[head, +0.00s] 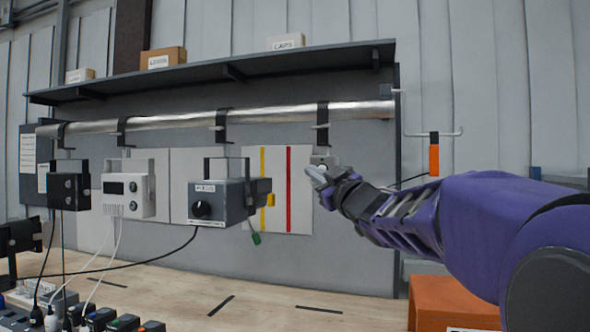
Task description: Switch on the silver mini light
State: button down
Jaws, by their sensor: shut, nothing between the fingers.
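A small silver-grey light (324,160) hangs from the rightmost clamp on the horizontal pipe. My gripper (313,175) is shut and empty at its front, near its lower part. The gripper hides much of the light, and I cannot tell whether the fingertips touch it. Any switch on it and whether it is lit cannot be made out.
A grey box light with a black knob (232,201), a white unit (128,194) and a black unit (69,191) hang further left on the pipe (190,119). The wooden bench (260,288) below is mostly clear, with plugs and cables at its left. An orange box (455,305) stands at the lower right.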

jog(key=w+d+p, duration=0.3)
jog(key=w, duration=0.4)
jog(key=shift+w, duration=0.1)
dwell(2.0)
jog(key=shift+w+d+p, duration=0.1)
jog(key=shift+w+p, duration=0.2)
jog(key=shift+w+d, duration=0.15)
jog(key=shift+w, duration=0.2)
dwell(0.5)
jog(key=shift+s+f, duration=0.1)
jog(key=shift+s+a, duration=0.3)
jog(key=shift+s, duration=0.35)
jog(key=shift+s+b, duration=0.1)
jog(key=shift+b, duration=0.2)
jog(key=shift+s+a+b, duration=0.3)
jog(key=shift+s+b, duration=0.1)
jog(key=shift+s, duration=0.35)
jog(key=shift+s+a+b, duration=0.35)
jog(key=shift+s, duration=0.35)
jog(key=shift+s+a+b, duration=0.3)
jog(key=shift+s+b, duration=0.1)
jog(key=shift+s, duration=0.35)
